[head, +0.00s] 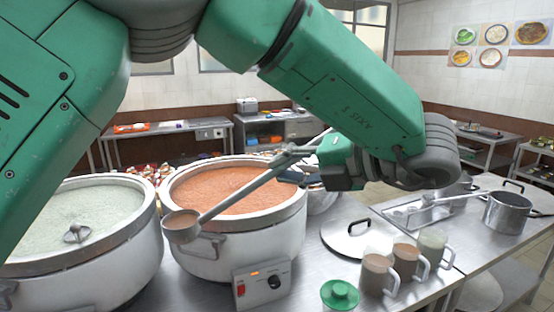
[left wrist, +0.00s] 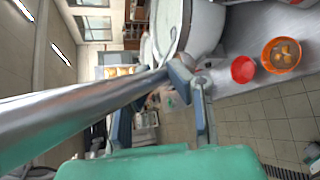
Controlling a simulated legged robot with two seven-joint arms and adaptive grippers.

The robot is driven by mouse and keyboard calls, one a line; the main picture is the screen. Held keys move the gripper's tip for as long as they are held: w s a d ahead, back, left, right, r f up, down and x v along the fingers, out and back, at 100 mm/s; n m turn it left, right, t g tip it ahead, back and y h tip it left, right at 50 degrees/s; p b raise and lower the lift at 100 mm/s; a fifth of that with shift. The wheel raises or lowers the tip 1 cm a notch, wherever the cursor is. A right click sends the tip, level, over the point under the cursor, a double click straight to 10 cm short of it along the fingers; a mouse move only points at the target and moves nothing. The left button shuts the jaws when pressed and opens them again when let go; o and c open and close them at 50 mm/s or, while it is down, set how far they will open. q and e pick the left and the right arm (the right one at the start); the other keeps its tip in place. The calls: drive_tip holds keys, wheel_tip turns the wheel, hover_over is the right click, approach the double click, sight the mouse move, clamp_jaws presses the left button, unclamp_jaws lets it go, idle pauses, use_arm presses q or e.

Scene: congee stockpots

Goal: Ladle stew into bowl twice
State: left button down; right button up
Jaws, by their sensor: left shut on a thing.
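My left gripper (head: 290,160) is shut on the long grey handle of a ladle (head: 240,190). The handle slants down to the left, and its cup (head: 181,228) hangs by the front left rim of the stew pot, with brown showing inside. The pot (head: 236,240) is large and pale, full of orange-brown stew (head: 225,187). In the left wrist view the handle (left wrist: 80,110) crosses the fingers (left wrist: 188,85). An orange bowl (left wrist: 281,55) with pieces inside stands on a counter there. I cannot tell which bowl is the task's. My right gripper is not in view.
A second pot (head: 110,258) with pale green contents stands at left. A lid (head: 357,241), several mugs (head: 405,263) and a green-lidded jar (head: 340,294) stand right of the stew pot. A saucepan (head: 507,212) is farther right. A red container (left wrist: 243,70) sits beside the orange bowl.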

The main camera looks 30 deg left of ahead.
use_arm(q)
wheel_tip(320, 180, down, 33)
drive_tip(key=b, duration=1)
drive_tip(key=shift+s+d, duration=0.25)
drive_tip(key=shift+d, duration=0.15)
drive_tip(key=shift+s+r, duration=0.1)
idle(0.4)
wheel_tip(320, 180, down, 2)
drive_tip(key=shift+b, duration=0.7)
